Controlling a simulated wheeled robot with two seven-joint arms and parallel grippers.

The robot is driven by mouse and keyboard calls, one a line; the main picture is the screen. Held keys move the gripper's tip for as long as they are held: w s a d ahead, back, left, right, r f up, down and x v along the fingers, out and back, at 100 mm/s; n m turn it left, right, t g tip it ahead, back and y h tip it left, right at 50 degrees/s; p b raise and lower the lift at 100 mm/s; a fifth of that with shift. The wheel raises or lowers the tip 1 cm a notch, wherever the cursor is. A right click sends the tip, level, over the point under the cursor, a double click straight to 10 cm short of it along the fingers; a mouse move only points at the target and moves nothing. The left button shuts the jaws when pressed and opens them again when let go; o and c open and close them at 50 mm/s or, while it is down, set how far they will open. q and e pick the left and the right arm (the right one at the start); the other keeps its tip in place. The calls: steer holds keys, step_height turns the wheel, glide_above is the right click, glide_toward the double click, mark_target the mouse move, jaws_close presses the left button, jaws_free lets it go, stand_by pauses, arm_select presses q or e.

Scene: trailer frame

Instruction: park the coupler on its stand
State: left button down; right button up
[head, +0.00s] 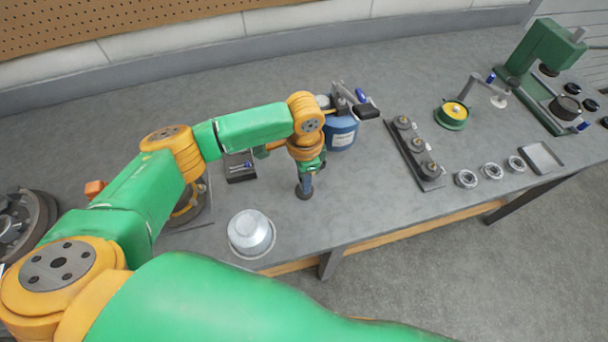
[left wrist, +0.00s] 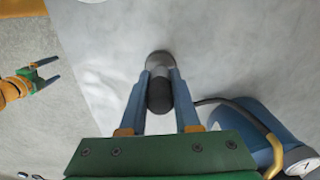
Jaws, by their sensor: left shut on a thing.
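My left gripper (head: 305,184) points down over the middle of the bench and also shows in the left wrist view (left wrist: 160,82). Its blue fingers are shut on a small dark, round-ended piece, apparently the coupler (left wrist: 159,98). A dark round disc (left wrist: 160,58) shows just beyond the fingertips, in line with the piece. I cannot tell whether this is the stand or part of the coupler. A dark hose (left wrist: 207,101) runs from the fingers toward a blue tank (head: 341,132). My right gripper (left wrist: 52,72) is open and empty, off the bench, in the left wrist view.
To the right are a rack (head: 416,152), metal rings (head: 491,171), a yellow-topped spool (head: 453,113) and a green press (head: 545,60). Bench between gripper and rack is clear.

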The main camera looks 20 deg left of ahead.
arm_select(q)
steer(key=shift+f, duration=0.15)
stand_by(0.4)
steer(key=shift+f, duration=0.25)
steer(key=shift+f, duration=0.3)
stand_by(0.5)
steer(key=shift+p, duration=0.3)
steer(key=shift+f, duration=0.1)
steer(key=shift+p, duration=0.35)
steer(key=shift+f, duration=0.1)
